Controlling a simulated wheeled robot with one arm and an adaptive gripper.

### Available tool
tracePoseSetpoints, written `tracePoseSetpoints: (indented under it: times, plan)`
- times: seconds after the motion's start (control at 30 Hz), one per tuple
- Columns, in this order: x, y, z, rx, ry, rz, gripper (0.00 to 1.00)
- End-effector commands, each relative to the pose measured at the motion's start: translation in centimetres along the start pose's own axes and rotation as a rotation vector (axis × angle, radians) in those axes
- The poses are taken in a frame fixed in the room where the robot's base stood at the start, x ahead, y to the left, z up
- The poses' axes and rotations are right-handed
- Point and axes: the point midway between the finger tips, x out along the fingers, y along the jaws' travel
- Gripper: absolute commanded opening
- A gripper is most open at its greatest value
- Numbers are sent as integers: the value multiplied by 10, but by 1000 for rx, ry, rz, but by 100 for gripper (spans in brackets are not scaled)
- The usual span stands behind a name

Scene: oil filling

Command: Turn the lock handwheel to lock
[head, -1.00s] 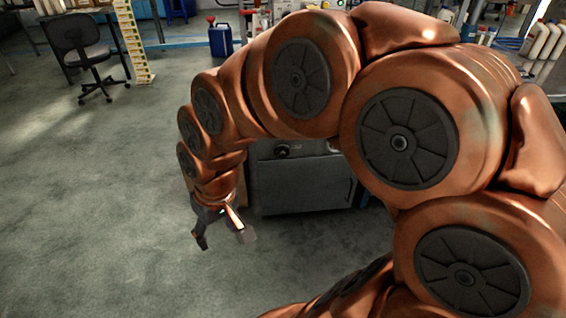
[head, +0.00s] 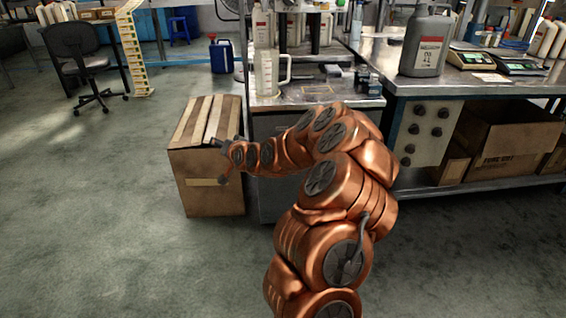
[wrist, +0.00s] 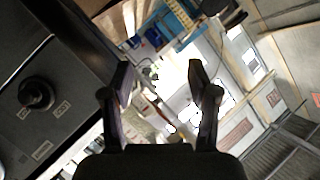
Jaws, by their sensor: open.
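In the wrist view, a round black knob (wrist: 36,93) sits on a dark panel (wrist: 58,68) with small pale labels at the left. It looks like the lock handwheel, but I cannot tell its lock state. My gripper (wrist: 160,80) is open and empty, its two fingers apart. The knob is to the left of both fingers and not between them. In the head view, my gripper (head: 219,162) is in front of the cardboard box, left of the grey cabinet (head: 267,195). My arm covers much of the cabinet front, and the knob is hidden there.
The cardboard box (head: 210,190) stands on the floor beside the cabinet. A clear jug (head: 268,72) stands on the metal worktop (head: 300,97). A grey canister (head: 427,42) and scales (head: 475,57) stand on the bench at right.

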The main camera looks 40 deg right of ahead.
Motion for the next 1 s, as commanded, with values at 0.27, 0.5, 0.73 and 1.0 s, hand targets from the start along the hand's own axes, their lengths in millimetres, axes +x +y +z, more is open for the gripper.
tracePoseSetpoints:
  times: [0.27, 0.5, 0.73, 1.0]
  plan:
    - [24, 177, -28, 120, 362, 88, 60]
    - [10, 252, -42, 142, 530, 131, 60]
    - [13, 262, -47, 143, 554, 136, 60]
    - [33, 265, -58, 140, 550, 136, 60]
